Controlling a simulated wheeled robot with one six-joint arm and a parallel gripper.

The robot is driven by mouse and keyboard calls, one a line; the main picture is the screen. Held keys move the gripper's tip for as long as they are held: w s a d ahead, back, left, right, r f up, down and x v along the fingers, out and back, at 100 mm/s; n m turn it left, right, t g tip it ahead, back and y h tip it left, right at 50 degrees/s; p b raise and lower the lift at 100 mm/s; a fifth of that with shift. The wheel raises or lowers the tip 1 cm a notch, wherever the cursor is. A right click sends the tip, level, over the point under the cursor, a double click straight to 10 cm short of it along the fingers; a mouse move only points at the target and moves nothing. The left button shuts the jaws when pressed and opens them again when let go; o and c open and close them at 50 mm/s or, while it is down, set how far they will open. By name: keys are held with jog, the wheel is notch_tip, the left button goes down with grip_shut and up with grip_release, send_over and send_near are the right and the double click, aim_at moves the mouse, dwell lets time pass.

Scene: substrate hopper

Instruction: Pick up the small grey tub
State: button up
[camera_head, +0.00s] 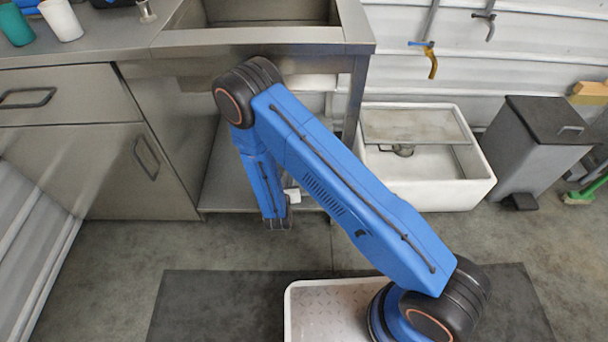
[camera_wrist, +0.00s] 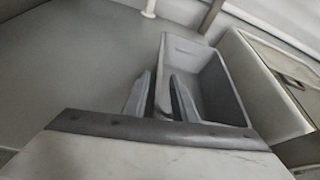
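The small grey tub (camera_wrist: 212,66) is an open rectangular box on a grey surface in the wrist view. My gripper (camera_wrist: 160,97) is open, with two dark fingers apart. One finger is on the outer left side of the tub's left wall and the other overlaps the tub's inside, so that wall lies between them in the picture. Whether either finger touches the wall cannot be told. In the head view my blue arm bends down in front of the sink unit, and the tub cannot be made out there. The fingers are not clear in that view.
A steel sink unit (camera_head: 250,46) has a low shelf (camera_head: 222,188) beneath it. A white trough (camera_head: 436,190) stands to its right, also at the right of the wrist view (camera_wrist: 262,85). A grey pedal bin (camera_head: 528,150) is further right. Open floor (camera_head: 120,250) lies in front.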

aim_at(288, 176)
jog(key=x, duration=0.3)
jog(key=shift+w+f, duration=0.2)
jog(key=shift+w, duration=0.15)
grip_shut()
dwell(1.1)
